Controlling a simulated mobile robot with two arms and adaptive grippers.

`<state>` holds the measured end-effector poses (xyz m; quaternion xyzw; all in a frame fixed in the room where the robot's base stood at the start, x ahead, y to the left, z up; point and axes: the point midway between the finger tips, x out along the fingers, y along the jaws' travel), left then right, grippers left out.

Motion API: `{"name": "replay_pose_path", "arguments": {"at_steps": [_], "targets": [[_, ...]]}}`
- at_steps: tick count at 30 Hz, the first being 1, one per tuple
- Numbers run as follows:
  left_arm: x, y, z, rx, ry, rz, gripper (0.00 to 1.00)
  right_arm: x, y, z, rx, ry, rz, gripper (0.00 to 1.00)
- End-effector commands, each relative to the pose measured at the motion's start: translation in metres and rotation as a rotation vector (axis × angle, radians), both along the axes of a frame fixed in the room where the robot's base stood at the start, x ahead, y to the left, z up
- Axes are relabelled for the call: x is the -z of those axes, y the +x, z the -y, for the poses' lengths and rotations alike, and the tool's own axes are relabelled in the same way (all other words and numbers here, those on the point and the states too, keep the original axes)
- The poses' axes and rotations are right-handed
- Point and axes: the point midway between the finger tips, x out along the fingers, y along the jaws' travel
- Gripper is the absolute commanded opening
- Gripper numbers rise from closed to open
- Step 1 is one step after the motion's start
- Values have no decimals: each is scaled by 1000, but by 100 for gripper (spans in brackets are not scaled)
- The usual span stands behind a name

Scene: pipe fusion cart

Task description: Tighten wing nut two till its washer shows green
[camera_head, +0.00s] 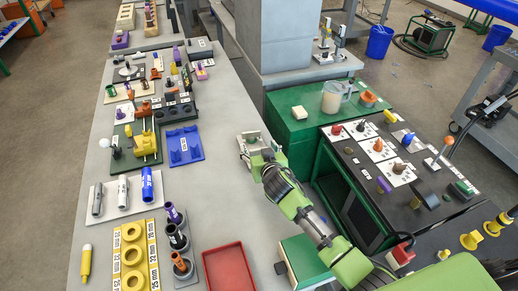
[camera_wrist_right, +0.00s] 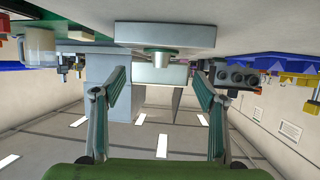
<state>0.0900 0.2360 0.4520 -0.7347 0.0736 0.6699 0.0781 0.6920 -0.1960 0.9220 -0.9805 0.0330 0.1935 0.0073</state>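I cannot tell which piece is wing nut two, and no green washer can be made out. Several small coloured knob-like parts stand on white cards (camera_head: 378,149) on the black top of the green cart. My right gripper (camera_head: 258,149) is at the grey bench's right edge, beside a small pale metal plate (camera_head: 245,138). In the right wrist view my gripper (camera_wrist_right: 156,80) has its two fingers wide apart with nothing between them. A pale grey slab with a round stub (camera_wrist_right: 165,57) shows just beyond the fingertips. My left gripper is not in view.
The grey bench (camera_head: 225,195) holds a red tray (camera_head: 229,268), a blue holder (camera_head: 184,146) and a yellow ring rack (camera_head: 151,260). A green cabinet (camera_head: 290,124) with a clear jug (camera_head: 332,97) stands right of it. A grey column (camera_head: 285,40) rises behind. The bench's middle is bare.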

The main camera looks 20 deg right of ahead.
Motion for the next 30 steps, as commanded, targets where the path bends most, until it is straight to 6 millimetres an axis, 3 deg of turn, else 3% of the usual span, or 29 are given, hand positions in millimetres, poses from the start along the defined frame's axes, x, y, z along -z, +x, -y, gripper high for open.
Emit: {"name": "replay_pose_path", "arguments": {"at_steps": [7,11,24,30], "targets": [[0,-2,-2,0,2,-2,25,0,-3,0,0,-1,-1,65],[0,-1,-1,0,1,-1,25,-3,-14,-1,0,-1,-3,65],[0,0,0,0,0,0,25,-35,-87,-6,0,0,-1,65],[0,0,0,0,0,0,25,-43,-107,-8,-1,0,-1,65]]}}
